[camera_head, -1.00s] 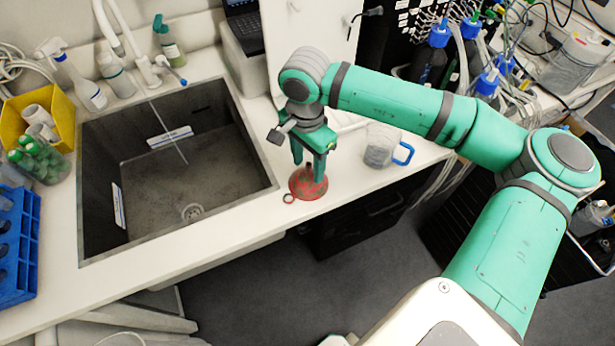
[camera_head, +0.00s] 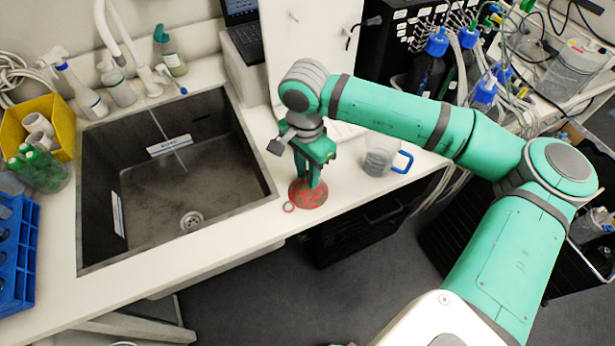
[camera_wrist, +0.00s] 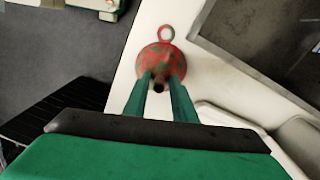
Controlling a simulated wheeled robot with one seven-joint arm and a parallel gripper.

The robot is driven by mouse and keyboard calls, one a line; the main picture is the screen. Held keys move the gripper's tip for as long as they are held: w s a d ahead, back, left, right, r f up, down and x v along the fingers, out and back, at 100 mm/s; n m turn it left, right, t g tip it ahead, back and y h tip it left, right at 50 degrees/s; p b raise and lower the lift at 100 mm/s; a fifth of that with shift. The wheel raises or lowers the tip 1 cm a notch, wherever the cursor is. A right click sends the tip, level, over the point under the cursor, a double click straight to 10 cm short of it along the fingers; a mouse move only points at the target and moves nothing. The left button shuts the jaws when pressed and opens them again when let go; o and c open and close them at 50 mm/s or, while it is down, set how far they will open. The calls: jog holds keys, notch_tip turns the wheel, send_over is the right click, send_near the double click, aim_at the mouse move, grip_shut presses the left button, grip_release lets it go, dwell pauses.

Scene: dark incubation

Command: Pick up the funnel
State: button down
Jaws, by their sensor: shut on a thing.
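A red funnel (camera_head: 307,194) with dark worn patches stands wide end down on the white counter, between the sink and the jug. It has a small ring tab at its rim. In the wrist view the funnel (camera_wrist: 158,57) lies ahead with its dark spout pointing toward the camera. My gripper (camera_head: 308,183) comes down on it from above. In the wrist view my gripper (camera_wrist: 162,84) has its two green fingers on either side of the spout, shut on it. The funnel's base appears to rest on the counter.
The sink (camera_head: 175,165) is close on the left. A clear jug with a blue handle (camera_head: 381,160) stands just to the right. The counter's front edge (camera_head: 345,208) is near the funnel. A white panel (camera_head: 308,50) stands behind.

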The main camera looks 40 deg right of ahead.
jog(key=shift+r, duration=0.5)
jog(key=s+a+r, duration=0.3)
jog(key=s+r, duration=0.8)
jog(key=s, duration=0.2)
jog(key=shift+s+a+r, duration=0.15)
jog(key=shift+s+r, duration=0.15)
jog(key=shift+r, duration=0.1)
